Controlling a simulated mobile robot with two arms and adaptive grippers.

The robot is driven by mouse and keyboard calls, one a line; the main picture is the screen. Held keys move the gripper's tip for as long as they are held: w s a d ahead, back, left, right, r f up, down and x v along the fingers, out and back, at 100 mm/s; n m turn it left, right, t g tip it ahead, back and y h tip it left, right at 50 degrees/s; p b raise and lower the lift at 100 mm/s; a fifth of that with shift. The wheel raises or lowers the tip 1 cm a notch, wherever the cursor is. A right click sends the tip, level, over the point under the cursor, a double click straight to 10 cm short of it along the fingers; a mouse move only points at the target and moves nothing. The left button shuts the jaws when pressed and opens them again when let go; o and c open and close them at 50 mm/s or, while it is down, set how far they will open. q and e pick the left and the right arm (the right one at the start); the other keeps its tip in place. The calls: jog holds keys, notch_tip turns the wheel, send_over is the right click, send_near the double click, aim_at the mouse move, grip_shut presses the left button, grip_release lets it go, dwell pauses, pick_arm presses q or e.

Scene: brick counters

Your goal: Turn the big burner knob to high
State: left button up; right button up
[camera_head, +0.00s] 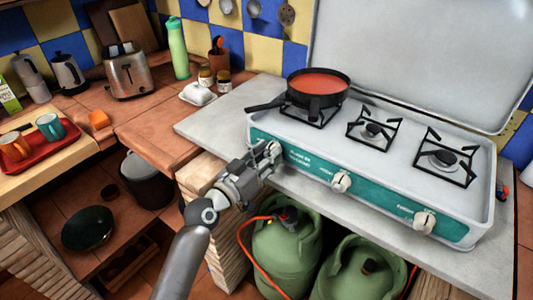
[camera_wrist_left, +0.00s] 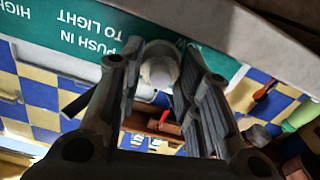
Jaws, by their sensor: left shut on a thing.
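The camp stove (camera_head: 478,230) has a teal front panel with three pale knobs. My left gripper (camera_head: 264,158) is at the leftmost knob (camera_head: 273,149), below the burner that bears the pan. In the left wrist view my left gripper (camera_wrist_left: 158,88) has its fingers on both sides of this knob (camera_wrist_left: 159,66), shut on it. Upside-down lettering, "PUSH IN TO LIGHT" and "HIGH", shows beside it. The middle knob (camera_head: 341,182) and the right knob (camera_head: 425,221) stand free. The knob's exact turn is hard to tell. My right gripper is not in view.
A black pan (camera_head: 318,101) with red sauce (camera_head: 319,82) stands on the left burner. The raised lid (camera_head: 410,55) is behind the stove. Green gas bottles (camera_head: 287,243) with an orange hose stand below the counter. A toaster (camera_head: 128,75) and a red tray (camera_head: 37,157) are at left.

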pick_arm(q)
jog(key=n+p, duration=0.1)
jog(key=n, duration=0.2)
jog(key=shift+n, duration=0.4)
jog(key=n+p, duration=0.1)
jog(key=n, duration=0.3)
jog(key=shift+n+p, duration=0.3)
jog(key=n+p, duration=0.1)
jog(key=n, duration=0.3)
jog(key=shift+n+p, duration=0.5)
jog(key=shift+n, duration=1.1)
jog(key=o, duration=1)
jog(key=shift+f, duration=0.1)
jog(key=shift+s+a+f, duration=0.1)
